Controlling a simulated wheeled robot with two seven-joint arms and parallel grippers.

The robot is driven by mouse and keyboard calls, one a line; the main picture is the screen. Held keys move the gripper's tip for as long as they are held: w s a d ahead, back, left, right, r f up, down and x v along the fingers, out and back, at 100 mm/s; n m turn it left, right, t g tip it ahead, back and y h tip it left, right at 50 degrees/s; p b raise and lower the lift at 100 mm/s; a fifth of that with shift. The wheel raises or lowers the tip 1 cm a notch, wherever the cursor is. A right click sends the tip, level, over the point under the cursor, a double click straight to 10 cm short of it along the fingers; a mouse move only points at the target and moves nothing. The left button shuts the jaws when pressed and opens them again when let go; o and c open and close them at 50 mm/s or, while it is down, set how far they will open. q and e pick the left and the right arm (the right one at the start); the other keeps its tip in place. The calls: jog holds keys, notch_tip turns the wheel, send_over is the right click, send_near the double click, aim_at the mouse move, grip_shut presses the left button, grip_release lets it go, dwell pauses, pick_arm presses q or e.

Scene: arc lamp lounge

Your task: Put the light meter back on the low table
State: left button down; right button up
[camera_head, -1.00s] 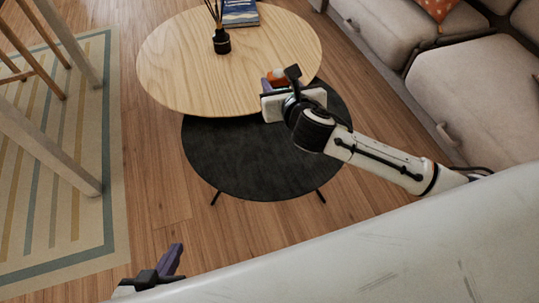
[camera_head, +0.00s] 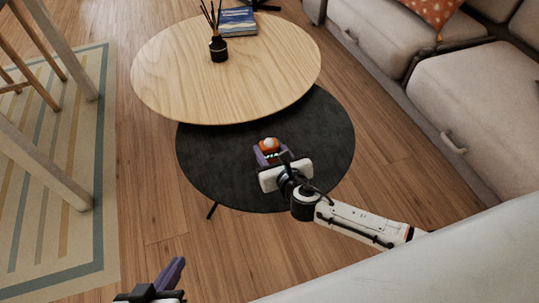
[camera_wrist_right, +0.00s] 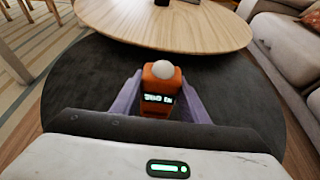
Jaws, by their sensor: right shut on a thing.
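The light meter (camera_head: 268,145) is orange with a white dome and a small lit display. My right gripper (camera_head: 267,155) is shut on it, above the dark round lower table (camera_head: 220,160). In the right wrist view, the meter (camera_wrist_right: 157,88) stands upright between the purple fingers (camera_wrist_right: 158,100). Whether its base touches the dark top cannot be told. The round wooden table (camera_head: 170,75) overlaps the dark one at the back. My left gripper (camera_head: 172,278) is at the bottom left, partly out of frame; its jaw state is unclear.
A black reed diffuser (camera_head: 219,48) and a blue book (camera_head: 238,22) stand on the wooden top. A beige sofa (camera_head: 470,95) is on the right. A striped rug (camera_head: 75,220) and wooden chair legs are on the left. The dark top's left side is bare.

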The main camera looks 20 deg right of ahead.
jog(key=shift+f, duration=0.35)
jog(key=shift+f, duration=0.15)
jog(key=o, duration=1.3)
jog(key=shift+c, duration=0.2)
